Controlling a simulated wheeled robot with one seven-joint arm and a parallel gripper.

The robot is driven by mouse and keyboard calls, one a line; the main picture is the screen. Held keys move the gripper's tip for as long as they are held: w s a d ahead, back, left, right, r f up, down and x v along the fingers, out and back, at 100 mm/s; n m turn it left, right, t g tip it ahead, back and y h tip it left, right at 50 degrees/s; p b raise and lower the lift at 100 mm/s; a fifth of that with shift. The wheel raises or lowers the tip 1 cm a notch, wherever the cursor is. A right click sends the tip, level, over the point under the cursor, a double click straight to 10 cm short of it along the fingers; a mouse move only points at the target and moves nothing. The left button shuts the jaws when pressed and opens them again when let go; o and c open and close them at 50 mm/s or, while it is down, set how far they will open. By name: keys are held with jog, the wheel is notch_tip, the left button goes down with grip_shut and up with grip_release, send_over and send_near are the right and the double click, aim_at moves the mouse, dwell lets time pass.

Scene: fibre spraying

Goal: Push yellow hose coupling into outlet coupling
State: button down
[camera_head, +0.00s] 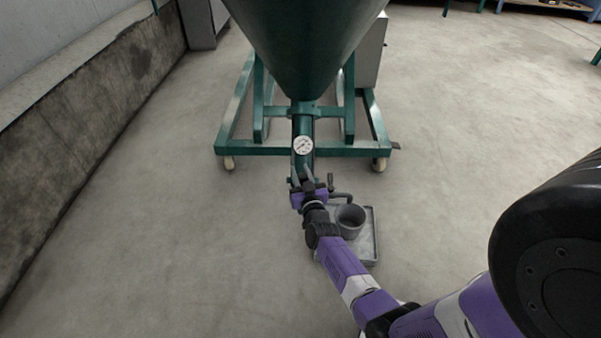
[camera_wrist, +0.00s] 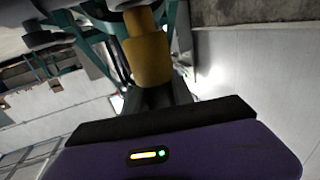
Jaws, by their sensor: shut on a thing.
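The yellow hose coupling (camera_wrist: 148,58) shows in the wrist view, upper middle, just ahead of my gripper (camera_wrist: 158,98). My gripper is shut on it; the fingers are dark and partly hidden behind the purple gripper body. A grey metal part touches or nearly touches the coupling's far end at the top edge; I cannot tell whether they are joined. In the head view my gripper (camera_head: 308,186) is at the lower end of the green outlet pipe (camera_head: 303,128), below the white gauge (camera_head: 303,145). The yellow coupling and the outlet coupling cannot be made out there.
A green hopper (camera_head: 300,45) stands on a wheeled green frame (camera_head: 345,150) above the outlet. A stained wall (camera_head: 80,120) runs along the left.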

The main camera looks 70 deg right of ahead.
jog(key=shift+f+b, duration=1.05)
jog(key=shift+f, duration=0.1)
jog(key=c, duration=1)
grip_release()
jog(key=shift+p+v, duration=1.7)
jog(key=shift+v, duration=2.2)
